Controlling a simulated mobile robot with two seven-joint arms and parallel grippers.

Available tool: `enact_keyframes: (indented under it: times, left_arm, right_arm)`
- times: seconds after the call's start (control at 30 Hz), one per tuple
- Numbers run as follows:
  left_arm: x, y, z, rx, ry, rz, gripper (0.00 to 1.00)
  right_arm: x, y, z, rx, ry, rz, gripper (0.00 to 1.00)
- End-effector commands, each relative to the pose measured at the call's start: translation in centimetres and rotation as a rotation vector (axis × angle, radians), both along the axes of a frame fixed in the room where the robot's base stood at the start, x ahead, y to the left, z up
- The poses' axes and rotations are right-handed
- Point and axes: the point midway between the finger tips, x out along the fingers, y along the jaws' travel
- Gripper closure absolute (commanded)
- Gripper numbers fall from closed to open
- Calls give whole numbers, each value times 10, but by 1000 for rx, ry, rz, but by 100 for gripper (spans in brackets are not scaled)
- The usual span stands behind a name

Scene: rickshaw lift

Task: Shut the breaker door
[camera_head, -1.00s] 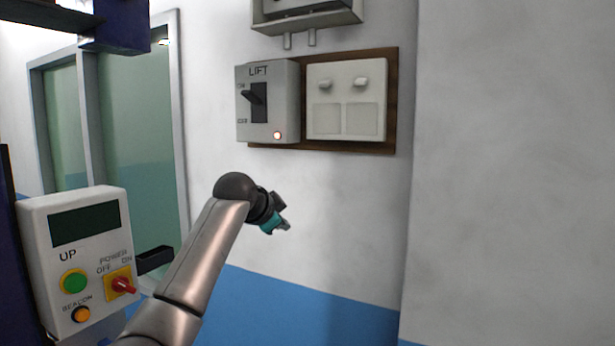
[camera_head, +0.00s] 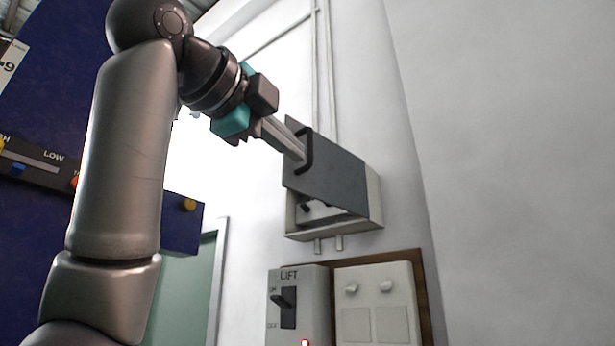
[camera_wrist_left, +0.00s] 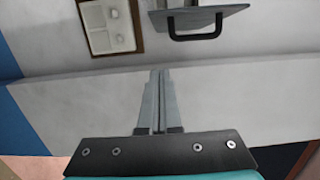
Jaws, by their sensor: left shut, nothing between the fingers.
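The breaker door (camera_head: 330,176) is a dark grey panel with a black handle (camera_head: 308,150), on a light grey breaker box (camera_head: 374,200) high on the wall. It stands partly open, with the box's inside showing below it. My left gripper (camera_head: 301,153) is shut and empty, its fingertips overlapping the handle in the head view. In the left wrist view, the fingertips (camera_wrist_left: 160,78) appear apart from the door (camera_wrist_left: 225,22) and its handle (camera_wrist_left: 196,36). My right gripper is not in view.
Below the box are a lift switch (camera_head: 306,282) and a white panel (camera_head: 388,275) on a brown board (camera_head: 424,262). A dark blue structure (camera_head: 50,235) stands at left, behind my left arm. The wall to the right is bare.

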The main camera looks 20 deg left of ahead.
Motion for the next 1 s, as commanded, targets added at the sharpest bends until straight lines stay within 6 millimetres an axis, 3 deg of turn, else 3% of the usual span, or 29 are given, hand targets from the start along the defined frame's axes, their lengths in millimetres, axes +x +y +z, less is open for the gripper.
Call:
enact_keyframes:
  times: [0.17,0.57,0.73,1.0]
  left_arm:
    - [21,-5,1,2,5,0,100]
    - [101,-22,2,-2,6,1,100]
    - [110,3,1,-4,2,2,100]
    - [115,13,0,-1,1,0,100]
  right_arm:
    - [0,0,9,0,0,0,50]
    - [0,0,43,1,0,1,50]
    - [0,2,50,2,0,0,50]
    - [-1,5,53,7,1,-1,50]
